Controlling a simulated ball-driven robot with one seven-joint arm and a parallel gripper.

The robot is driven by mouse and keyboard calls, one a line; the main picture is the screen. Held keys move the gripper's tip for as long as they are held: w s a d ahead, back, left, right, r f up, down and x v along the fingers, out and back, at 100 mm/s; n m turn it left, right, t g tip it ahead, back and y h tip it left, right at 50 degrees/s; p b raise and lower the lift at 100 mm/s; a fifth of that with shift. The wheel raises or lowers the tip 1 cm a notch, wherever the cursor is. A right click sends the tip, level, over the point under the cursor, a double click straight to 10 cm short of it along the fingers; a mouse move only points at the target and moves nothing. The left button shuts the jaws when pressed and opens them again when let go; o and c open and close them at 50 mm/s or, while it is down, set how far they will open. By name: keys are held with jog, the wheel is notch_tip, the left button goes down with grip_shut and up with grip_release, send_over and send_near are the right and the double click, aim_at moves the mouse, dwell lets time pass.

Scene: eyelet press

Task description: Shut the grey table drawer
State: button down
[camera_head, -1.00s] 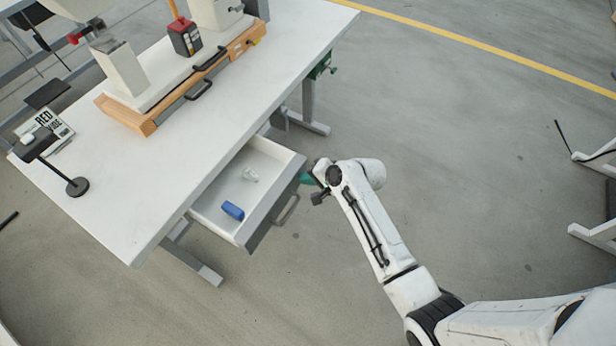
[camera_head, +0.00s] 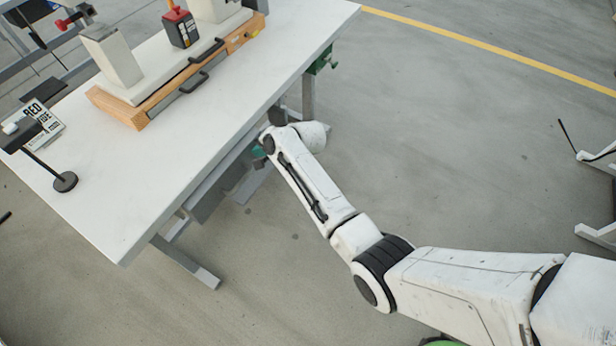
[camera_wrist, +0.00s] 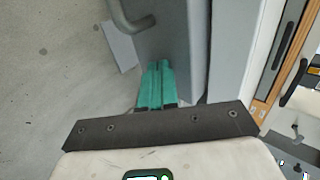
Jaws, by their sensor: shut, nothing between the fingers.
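The grey drawer (camera_head: 212,188) is under the white worktable, its front close to the table's edge and its inside out of view. In the wrist view the drawer front (camera_wrist: 178,40) is a grey panel with a bar handle (camera_wrist: 125,22) at its left. My gripper (camera_wrist: 156,66) has teal fingers, shut and empty, with their tips at the drawer front beside the handle. I cannot tell whether they touch or whether a small gap is left behind the front. In the head view my gripper (camera_head: 257,153) is partly hidden by my wrist.
The white worktable (camera_head: 130,190) carries a wooden-based press (camera_head: 190,85), a black-based lamp (camera_head: 65,181) and a printed sign (camera_head: 40,125). A green clamp-like part (camera_head: 322,63) hangs at the table's far end.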

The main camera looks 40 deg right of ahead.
aim_at(252, 146)
jog(key=w, duration=0.1)
jog(key=w+a+b, duration=0.1)
jog(key=w, duration=0.1)
jog(key=shift+w+f, duration=0.1)
jog(key=shift+w+a+r, duration=0.1)
jog(key=shift+w+r, duration=0.2)
